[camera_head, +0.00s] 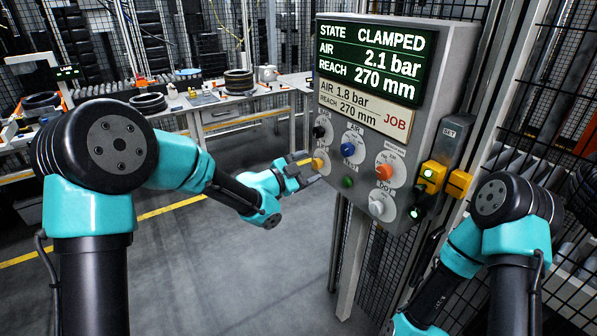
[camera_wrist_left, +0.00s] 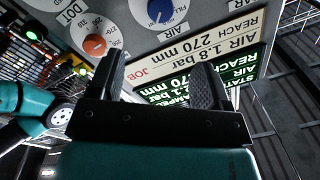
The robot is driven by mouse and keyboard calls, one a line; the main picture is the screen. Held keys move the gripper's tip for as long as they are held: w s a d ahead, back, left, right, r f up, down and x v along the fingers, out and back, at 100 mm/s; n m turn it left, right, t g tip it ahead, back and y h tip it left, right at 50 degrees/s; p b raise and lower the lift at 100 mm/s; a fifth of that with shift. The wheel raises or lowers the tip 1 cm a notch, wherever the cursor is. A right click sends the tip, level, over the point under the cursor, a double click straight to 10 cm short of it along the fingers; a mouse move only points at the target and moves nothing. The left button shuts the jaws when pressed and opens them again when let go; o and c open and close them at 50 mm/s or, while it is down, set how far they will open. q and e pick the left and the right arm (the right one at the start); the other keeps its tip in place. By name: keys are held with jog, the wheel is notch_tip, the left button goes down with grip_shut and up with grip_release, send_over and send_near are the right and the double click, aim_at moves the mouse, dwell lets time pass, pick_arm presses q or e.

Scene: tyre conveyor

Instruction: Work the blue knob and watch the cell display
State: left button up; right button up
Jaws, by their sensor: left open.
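The blue knob (camera_head: 347,149) sits on a white dial labelled AIR on the grey control panel. The cell display (camera_head: 372,60) reads STATE CLAMPED, AIR 2.1 bar, REACH 270 mm. The job card (camera_head: 362,108) below it reads AIR 1.8 bar, REACH 270 mm. My left gripper (camera_head: 305,167) is open, left of and a little below the blue knob, close to the yellow knob (camera_head: 320,164). In the left wrist view its fingers (camera_wrist_left: 160,82) are apart and empty, with the blue knob (camera_wrist_left: 160,11) beyond them. My right gripper does not show.
The panel also carries a black knob (camera_head: 319,132), an orange knob (camera_head: 384,172), a grey knob (camera_head: 376,208) and a green button (camera_head: 347,182). Yellow switch boxes (camera_head: 432,176) stand at its right. A workbench (camera_head: 215,108) with tyres stands behind left. The floor between is clear.

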pick_arm(q)
jog(key=v, duration=0.2)
jog(key=shift+s+a, duration=0.25)
jog(key=shift+a, duration=0.1)
jog(key=s+a+f+n+g+y, duration=0.1)
jog(key=s+a+f+n+y, duration=0.25)
jog(key=f, duration=0.65)
jog(key=s+a+f+n+g+y, duration=0.15)
jog(key=a+f+n, duration=0.25)
jog(key=f, duration=0.5)
jog(key=s+a+f+n+g+y, duration=0.1)
jog(key=s+a+f+n+y, duration=0.25)
jog(key=f, duration=0.65)
jog(key=s+a+f+n+g, duration=0.2)
jog(key=s+f, duration=0.2)
jog(key=s, duration=0.3)
jog(key=s+a+f+n+g+y, duration=0.1)
jog(key=s+a+f+n+g, duration=0.1)
jog(key=s+f, duration=0.3)
jog(key=s+a+f+n+g+y, duration=0.1)
jog(key=s+a+f+n+g, duration=0.1)
jog(key=s, duration=0.8)
notch_tip(320, 180, down, 3)
jog(key=shift+s+a+r+n+g, duration=0.1)
jog(key=shift+s+a+n+g, duration=0.25)
jog(key=shift+n+g, duration=0.65)
jog(key=shift+w+t, duration=0.1)
jog(key=shift+t, duration=0.15)
dwell(0.9)
